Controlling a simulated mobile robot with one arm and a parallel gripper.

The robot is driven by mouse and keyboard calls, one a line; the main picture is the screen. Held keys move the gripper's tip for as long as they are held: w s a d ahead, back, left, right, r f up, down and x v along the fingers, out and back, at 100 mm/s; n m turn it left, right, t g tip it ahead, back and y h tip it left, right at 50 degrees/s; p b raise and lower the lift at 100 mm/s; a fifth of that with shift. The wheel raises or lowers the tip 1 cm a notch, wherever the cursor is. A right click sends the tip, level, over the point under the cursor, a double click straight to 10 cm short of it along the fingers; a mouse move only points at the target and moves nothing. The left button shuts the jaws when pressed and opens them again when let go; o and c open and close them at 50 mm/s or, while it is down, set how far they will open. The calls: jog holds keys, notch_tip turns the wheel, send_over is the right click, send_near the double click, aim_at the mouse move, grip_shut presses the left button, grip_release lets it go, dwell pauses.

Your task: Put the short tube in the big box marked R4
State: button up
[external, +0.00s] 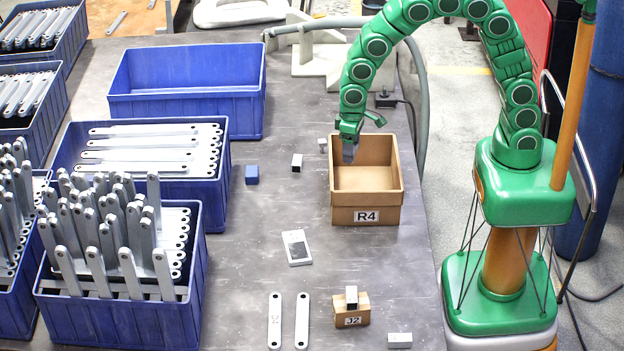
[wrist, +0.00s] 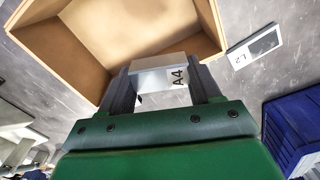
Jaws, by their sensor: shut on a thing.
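The big box (external: 367,217) is open-topped brown cardboard, marked R4, and looks empty in the external view. It also fills the upper left of the wrist view (wrist: 60,45). My gripper (external: 349,150) points down at the box's left rear part, and its tips overlap the opening in the picture. In the wrist view my gripper (wrist: 160,78) is shut on a short grey tube (wrist: 158,80) with a label A4 on its side. The tube lies crosswise between the fingers, beside the box's rim in that view. Its exact height above the box cannot be told.
A small box (external: 352,320) marked J2 carries a grey piece. A white labelled plate (external: 297,247), a blue block (external: 251,175) and two flat bars (external: 302,320) lie on the grey table.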

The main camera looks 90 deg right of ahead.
jog(key=s+d+f+m, duration=0.1)
jog(key=s+d, duration=0.4)
send_near(364, 184)
jog(key=shift+w+a+f, duration=0.1)
jog(key=shift+a+f, duration=0.7)
jog(key=shift+f, duration=0.25)
jog(key=shift+w+a+f, duration=0.1)
jog(key=shift+a+f, duration=0.65)
jog(key=shift+f, duration=0.3)
jog(key=shift+w+a+f, duration=0.1)
jog(key=shift+a+f, duration=0.7)
jog(key=shift+f, duration=0.25)
jog(key=shift+f, duration=0.1)
jog(key=o, duration=1.2)
jog(key=shift+r, duration=6.2)
jog(key=s+r+n, duration=0.1)
jog(key=s+r, duration=0.6)
jog(key=s, duration=0.3)
jog(key=s+a+r+n+g, duration=0.1)
jog(key=s+r+n, duration=0.1)
jog(key=s+r, duration=0.6)
jog(key=s+a+r+n, duration=0.1)
jog(key=s+r, duration=0.7)
jog(key=s, duration=0.3)
jog(key=shift+s+r+n+g, duration=0.1)
jog(key=shift+s+n+g, duration=0.2)
jog(key=shift+g, duration=0.1)
